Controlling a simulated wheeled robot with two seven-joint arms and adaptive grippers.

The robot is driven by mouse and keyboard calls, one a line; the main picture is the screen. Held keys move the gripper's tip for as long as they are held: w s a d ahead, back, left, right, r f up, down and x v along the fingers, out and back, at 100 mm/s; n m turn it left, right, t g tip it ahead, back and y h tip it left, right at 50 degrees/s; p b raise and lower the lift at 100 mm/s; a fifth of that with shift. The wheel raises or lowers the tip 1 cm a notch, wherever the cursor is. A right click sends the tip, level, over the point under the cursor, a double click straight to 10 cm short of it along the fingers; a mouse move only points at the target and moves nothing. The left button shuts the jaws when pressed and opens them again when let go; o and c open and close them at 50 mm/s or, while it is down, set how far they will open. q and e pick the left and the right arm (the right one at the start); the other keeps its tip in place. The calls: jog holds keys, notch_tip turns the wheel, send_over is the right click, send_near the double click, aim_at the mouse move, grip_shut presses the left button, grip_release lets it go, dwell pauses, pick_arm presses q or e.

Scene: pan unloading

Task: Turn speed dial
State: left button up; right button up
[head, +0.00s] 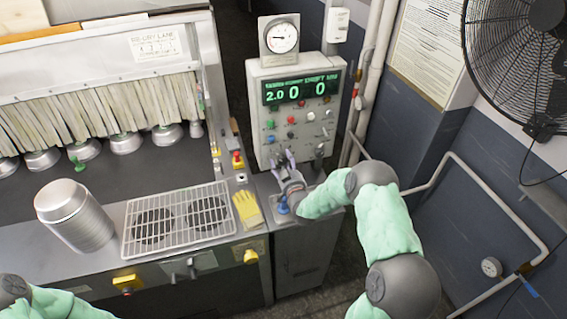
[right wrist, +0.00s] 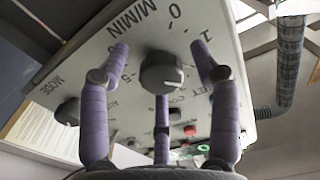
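My right gripper (head: 281,160) is at the lower part of the grey control panel (head: 262,125). In the right wrist view its purple fingers (right wrist: 160,50) are spread, one on each side of a dark grey dial (right wrist: 161,73) and one below it. Gaps show between the side fingers and the dial. The panel beside the dial has the markings "M/MIN", "0", "1" and "-5". In the head view the gripper seems to hide this dial. My left gripper is out of view; only part of my left arm shows at the lower left.
The panel's green display (head: 300,88) reads 2.0, 0 and 0, with a round gauge (head: 283,38) above. Another knob (right wrist: 68,111) sits by "MODE". A metal canister (head: 73,214), wire rack (head: 178,220) and yellow gloves (head: 247,209) lie left. A fan (head: 520,55) and pipes are right.

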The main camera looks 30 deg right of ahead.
jog(key=c, duration=1)
jog(key=shift+o, duration=0.2)
jog(key=shift+f, duration=0.1)
jog(key=shift+s+f+n+b, duration=0.15)
jog(key=shift+n+b, duration=0.25)
jog(key=shift+b, duration=0.35)
jog(key=n+b, duration=0.8)
jog(key=b, duration=0.1)
jog(key=shift+f+n+b, duration=0.15)
jog(key=shift+n+b, duration=0.15)
jog(key=shift+b, duration=0.1)
jog(key=shift+n+b, duration=1.65)
jog(key=shift+n, duration=0.35)
jog(key=o, duration=1.1)
jog(key=shift+d, duration=0.1)
jog(key=shift+d+r, duration=0.1)
jog(key=shift+r, duration=0.15)
